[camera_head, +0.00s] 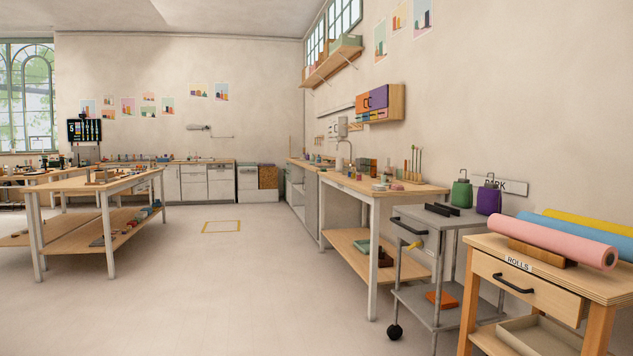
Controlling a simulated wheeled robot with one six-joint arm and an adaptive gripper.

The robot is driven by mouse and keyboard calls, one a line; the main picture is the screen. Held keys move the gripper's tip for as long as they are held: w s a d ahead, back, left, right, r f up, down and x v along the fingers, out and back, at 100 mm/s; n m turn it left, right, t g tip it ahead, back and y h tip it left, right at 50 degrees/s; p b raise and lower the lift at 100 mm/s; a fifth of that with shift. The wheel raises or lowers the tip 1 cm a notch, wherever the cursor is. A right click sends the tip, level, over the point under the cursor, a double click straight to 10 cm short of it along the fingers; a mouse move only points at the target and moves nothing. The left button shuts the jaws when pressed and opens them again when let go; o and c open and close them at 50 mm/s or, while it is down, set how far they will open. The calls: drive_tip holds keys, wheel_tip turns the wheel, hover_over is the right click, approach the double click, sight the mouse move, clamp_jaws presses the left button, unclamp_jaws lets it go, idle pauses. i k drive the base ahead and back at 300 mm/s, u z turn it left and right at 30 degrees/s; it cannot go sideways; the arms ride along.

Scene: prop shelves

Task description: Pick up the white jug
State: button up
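I cannot make out a white jug for sure in the head view. Small items stand on the right workbench (385,196), on the left table (75,185) and along the far counter, but most are too small to tell apart. A pale object (342,127) at the right wall above the workbench is too small to identify. My gripper is not in view.
A grey trolley (425,222) with a green and a purple container stands at the right. In front of it is a wooden rolls cabinet (525,287) with pink, blue and yellow rolls. The pale floor (210,290) is clear in the middle, with a yellow-outlined rectangle (222,227).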

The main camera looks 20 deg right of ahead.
sight(339, 161)
drive_tip(key=u, duration=0.2)
drive_tip(key=i, duration=6.75)
drive_tip(key=z, duration=0.35)
drive_tip(key=i, duration=1.9)
drive_tip(key=z, duration=0.95)
drive_tip(key=i, duration=1.9)
drive_tip(key=z, duration=1.4)
drive_tip(key=i, duration=1.45)
drive_tip(key=z, duration=0.4)
